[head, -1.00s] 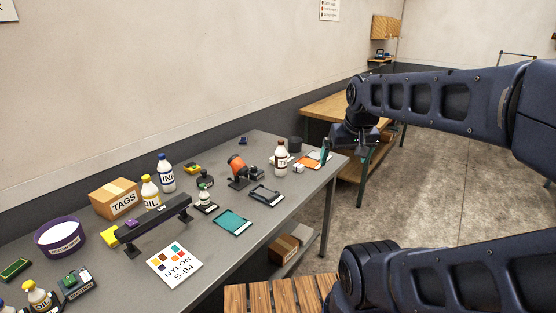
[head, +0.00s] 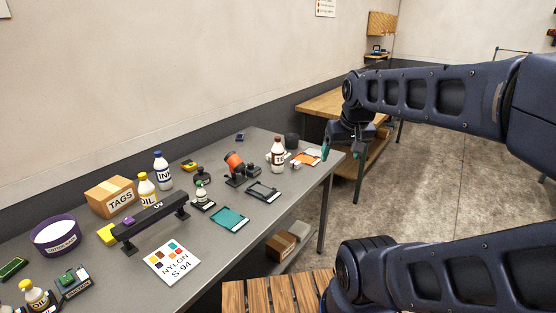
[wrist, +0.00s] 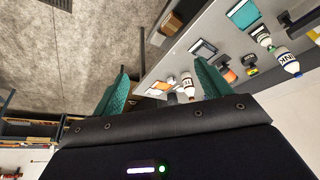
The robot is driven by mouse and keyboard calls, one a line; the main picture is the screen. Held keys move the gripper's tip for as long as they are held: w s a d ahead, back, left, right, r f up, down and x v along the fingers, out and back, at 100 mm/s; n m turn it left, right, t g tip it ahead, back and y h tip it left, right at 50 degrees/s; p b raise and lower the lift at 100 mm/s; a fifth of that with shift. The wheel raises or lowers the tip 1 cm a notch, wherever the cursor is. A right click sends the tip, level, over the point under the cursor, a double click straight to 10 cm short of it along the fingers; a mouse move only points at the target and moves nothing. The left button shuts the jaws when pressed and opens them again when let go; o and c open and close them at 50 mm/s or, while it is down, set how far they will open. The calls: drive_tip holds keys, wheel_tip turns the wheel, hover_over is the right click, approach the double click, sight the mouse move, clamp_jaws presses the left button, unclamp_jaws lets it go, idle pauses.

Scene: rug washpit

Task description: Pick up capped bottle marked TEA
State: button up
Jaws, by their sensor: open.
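The bottle marked TEA (head: 278,156) stands upright near the right end of the grey table in the head view. It is white with a brown cap and a brown band; only part of its lettering shows. My gripper (head: 340,148) is open and empty, to the right of the bottle and apart from it, by the table's right edge. In the wrist view, my gripper's green fingers (wrist: 160,75) are spread wide. The bottle (wrist: 188,86) shows beyond them, close to the right finger in the picture.
An orange-and-black device (head: 236,167), a dark tray (head: 263,192) and a dark cup (head: 291,141) stand around the bottle. The INK bottle (head: 164,172) and OIL bottle (head: 147,190) stand farther left. A slatted wooden bench (head: 275,297) is below the table's front.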

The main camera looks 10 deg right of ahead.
drive_tip(key=c, duration=0.3)
drive_tip(key=shift+c, duration=0.2)
drive_tip(key=w+r, duration=0.3)
drive_tip(key=w, duration=1)
drive_tip(key=m, duration=0.2)
hover_over(278, 137)
drive_tip(key=s, duration=0.5)
wheel_tip(278, 137, down, 13)
drive_tip(key=shift+h, duration=0.3)
drive_tip(key=shift+w+a+x, duration=0.1)
drive_tip(key=shift+a+x, duration=0.05)
drive_tip(key=shift+x, duration=1.7)
drive_tip(key=shift+w+a+x, duration=0.1)
drive_tip(key=shift+x, duration=1.7)
drive_tip(key=shift+w+a+x, duration=0.1)
drive_tip(key=shift+a+x, duration=0.05)
drive_tip(key=shift+x, duration=1.7)
